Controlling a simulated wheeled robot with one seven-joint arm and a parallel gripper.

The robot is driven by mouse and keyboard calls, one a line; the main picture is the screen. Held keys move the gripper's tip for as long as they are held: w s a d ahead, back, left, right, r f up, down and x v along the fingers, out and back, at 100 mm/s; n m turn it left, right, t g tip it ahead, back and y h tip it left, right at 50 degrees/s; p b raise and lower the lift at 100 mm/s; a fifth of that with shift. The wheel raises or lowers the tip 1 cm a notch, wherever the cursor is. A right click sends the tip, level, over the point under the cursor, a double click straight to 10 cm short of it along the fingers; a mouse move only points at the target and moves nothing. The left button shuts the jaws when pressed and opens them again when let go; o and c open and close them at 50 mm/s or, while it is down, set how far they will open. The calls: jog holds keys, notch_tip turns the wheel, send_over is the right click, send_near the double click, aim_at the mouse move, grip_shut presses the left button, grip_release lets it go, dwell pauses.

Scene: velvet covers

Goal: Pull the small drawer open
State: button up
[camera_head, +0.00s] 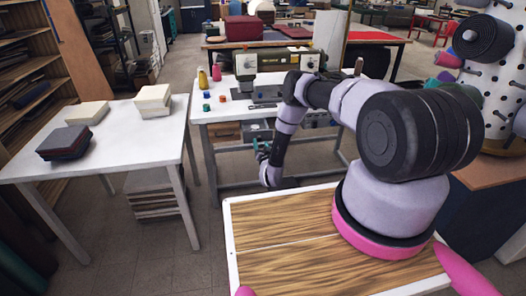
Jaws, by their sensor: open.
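A small grey drawer (258,129) hangs under the top of the white sewing table (218,110), left of the table's middle. My gripper (261,147), with small teal fingers, is just below and in front of the drawer front as seen in the head view. It is open, and I see nothing between its fingers. I cannot tell whether it touches the drawer. The drawer's handle is not clear at this size, and my wrist and forearm cover the area to its right. The drawer looks closed or nearly so.
A sewing machine (275,64), thread spools (217,73) and a yellow bottle (203,79) stand on the table. A second white table (120,137) at left bears folded fabric (64,141) and cream blocks (153,96). Grey floor (205,215) separates the tables.

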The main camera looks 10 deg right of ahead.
jog(key=s, duration=0.8)
jog(key=shift+s, duration=0.15)
